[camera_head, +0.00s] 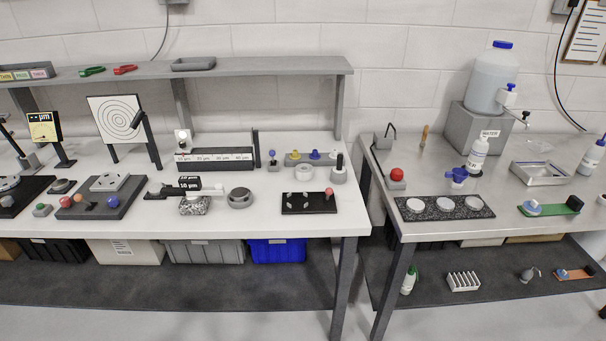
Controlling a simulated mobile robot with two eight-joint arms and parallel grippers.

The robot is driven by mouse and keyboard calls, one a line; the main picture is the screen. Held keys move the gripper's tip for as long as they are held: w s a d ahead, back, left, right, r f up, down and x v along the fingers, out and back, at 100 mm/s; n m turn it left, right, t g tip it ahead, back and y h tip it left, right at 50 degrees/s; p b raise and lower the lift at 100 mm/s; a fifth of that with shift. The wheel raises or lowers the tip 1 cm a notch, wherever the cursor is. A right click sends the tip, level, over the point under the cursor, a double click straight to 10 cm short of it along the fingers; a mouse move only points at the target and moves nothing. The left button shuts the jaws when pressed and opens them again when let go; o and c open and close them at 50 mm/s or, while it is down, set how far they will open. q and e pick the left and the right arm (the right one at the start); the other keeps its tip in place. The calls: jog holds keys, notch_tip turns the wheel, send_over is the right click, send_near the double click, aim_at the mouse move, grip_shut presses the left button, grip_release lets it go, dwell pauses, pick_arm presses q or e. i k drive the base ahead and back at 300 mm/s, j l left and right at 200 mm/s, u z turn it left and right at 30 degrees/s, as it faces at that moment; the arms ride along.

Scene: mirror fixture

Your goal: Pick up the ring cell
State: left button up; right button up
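I cannot tell for certain which item is the ring cell. A small white ring-shaped piece (304,172) lies on the white bench (345,222), toward its right end. A low, round, dark-grey part with a lighter top (240,198) sits nearer the front of the same bench and is also round. Both stand free of any gripper. Neither of my grippers shows in the head view.
A black plate with small pieces (310,203) lies by the bench's front edge. A shelf (260,66) overhangs the back. A gap separates the right-hand metal table (470,230), which holds a water jug (493,80).

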aim_at(304, 172)
jog(key=i+l+u, duration=0.15)
jog(key=l, duration=0.3)
jog(key=i+l+u, duration=0.2)
jog(key=l, duration=0.2)
jog(key=l+u, duration=0.15)
jog(key=l, duration=0.3)
jog(key=i+l+u, duration=0.25)
jog(key=i+l, duration=0.15)
jog(key=i, duration=0.2)
jog(key=i+j, duration=0.3)
jog(key=i, duration=0.15)
